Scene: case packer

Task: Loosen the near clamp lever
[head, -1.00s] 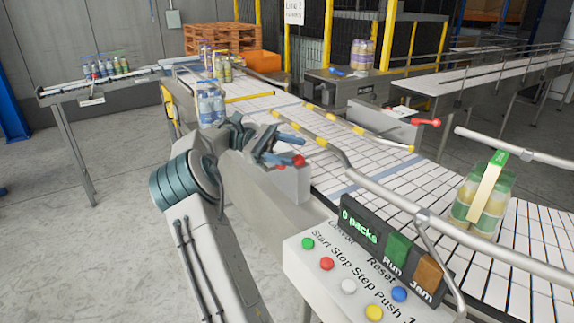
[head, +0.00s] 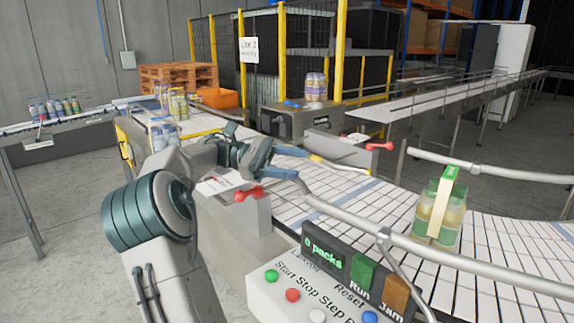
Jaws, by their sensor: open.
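The near clamp lever (head: 248,193) is a short red handle with rounded ends on top of a grey block (head: 250,215) at the conveyor's near edge. My gripper (head: 264,157) is open and empty. It is just above and beyond the lever in the picture, with its blue-grey fingers over the near side of the conveyor. The fingers look apart from the lever, though the exact gap is hard to judge. A similar red lever (head: 379,146) is on the far side of the conveyor, well away from my gripper.
A curved metal guide rail (head: 345,205) runs close to the right of my gripper. A control box (head: 300,290) with coloured buttons and a "0 packs" display stands in front. A bottle pack (head: 438,215) sits on the white conveyor (head: 375,205); more bottles (head: 163,133) stand farther up.

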